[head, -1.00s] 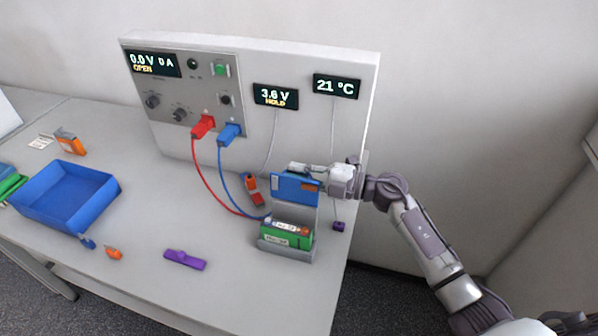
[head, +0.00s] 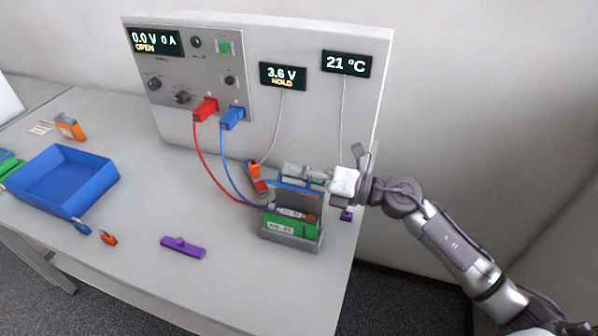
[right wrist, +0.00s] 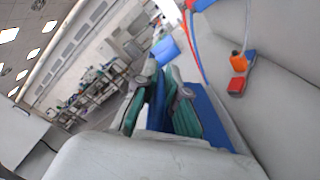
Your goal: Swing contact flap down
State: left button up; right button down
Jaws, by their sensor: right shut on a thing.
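The blue contact flap (head: 294,187) stands above the grey battery holder (head: 290,238), seen nearly edge-on in the head view. A green battery (head: 287,226) sits in the holder below it. My right gripper (head: 314,174) reaches in from the right and is shut on the flap at its upper edge. In the right wrist view the fingers (right wrist: 160,100) close around a blue part, with more of the blue flap (right wrist: 214,115) beside them. The flap's hinge is not clear. My left gripper is not in view.
Red (head: 205,110) and blue (head: 233,118) plugs sit in the cycler panel, with cables running to the holder. An orange and red probe (head: 255,172) lies behind the holder. A blue tray (head: 62,178) is at left. A purple piece (head: 183,246) lies in front, with clear table around it.

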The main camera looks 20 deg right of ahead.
jog(key=f+n+b, duration=0.1)
jog(key=n, duration=0.1)
jog(key=s+a+n+b, duration=0.1)
jog(key=b, duration=0.1)
jog(key=s+f+n+b, duration=0.1)
jog(key=n+b, duration=0.1)
jog(key=shift+s+a+f+n, duration=0.2)
jog(key=shift+a+f+n, duration=0.1)
jog(key=shift+s+a+f+n+b, duration=0.25)
jog(key=shift+f+n+b, duration=0.1)
jog(key=shift+n+b, duration=0.5)
jog(key=shift+s+a+f+n+b, duration=0.1)
jog(key=shift+s+f+n+b, duration=0.2)
jog(key=shift+n+b, duration=0.5)
jog(key=shift+f, duration=0.1)
jog(key=c, duration=1.2)
grip_release()
jog(key=shift+c, duration=0.2)
jog(key=shift+w, duration=0.1)
jog(key=shift+d, duration=0.1)
jog(key=v, duration=1.2)
